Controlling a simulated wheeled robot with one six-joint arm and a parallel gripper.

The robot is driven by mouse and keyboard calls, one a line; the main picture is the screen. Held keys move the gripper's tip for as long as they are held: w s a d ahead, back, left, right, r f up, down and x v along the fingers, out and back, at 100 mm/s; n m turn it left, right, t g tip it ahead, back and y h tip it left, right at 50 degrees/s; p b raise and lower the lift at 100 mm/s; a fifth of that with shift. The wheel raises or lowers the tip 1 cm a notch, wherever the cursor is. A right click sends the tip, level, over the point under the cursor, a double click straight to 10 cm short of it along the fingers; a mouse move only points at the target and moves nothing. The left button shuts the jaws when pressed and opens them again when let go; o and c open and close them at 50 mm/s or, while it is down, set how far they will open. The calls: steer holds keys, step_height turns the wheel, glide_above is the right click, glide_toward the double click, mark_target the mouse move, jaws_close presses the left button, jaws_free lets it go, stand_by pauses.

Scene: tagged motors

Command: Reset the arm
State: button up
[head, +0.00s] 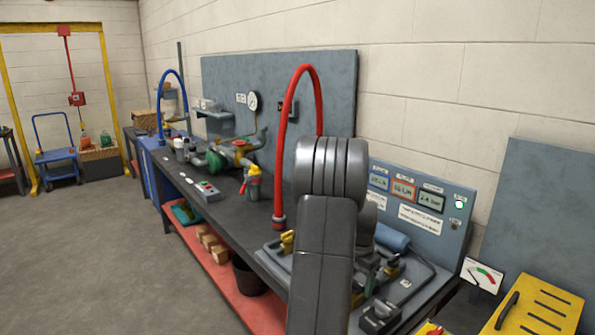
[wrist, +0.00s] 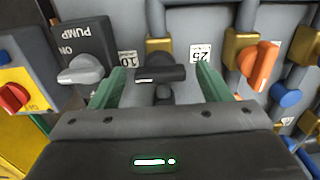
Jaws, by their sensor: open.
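In the wrist view my gripper (wrist: 161,70) is open, its two green fingers spread apart. A black handle (wrist: 172,74) on a brass fitting lies between the fingertips, with visible gaps on both sides. In the head view my arm (head: 325,240) reaches forward over the workbench (head: 262,262) and hides my gripper. Tags reading 10 (wrist: 127,59) and 25 (wrist: 200,53) sit near the handle.
A PUMP switch (wrist: 88,42) with a grey knob is left of my fingers, an orange handle (wrist: 264,66) right. A red-knobbed yellow box (wrist: 34,92) is further left. A red hose (head: 288,120) arches beside my arm. A display panel (head: 455,232) stands behind the bench.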

step_height(320, 180, up, 14)
step_height(320, 180, down, 14)
steer(key=shift+r, duration=0.1)
steer(key=n, duration=0.3)
steer(key=shift+n, duration=0.3)
steer(key=n, duration=0.5)
steer(key=n+b, duration=0.1)
steer(key=n, duration=0.4)
steer(key=shift+n, duration=2.2)
steer(key=shift+b, duration=0.3)
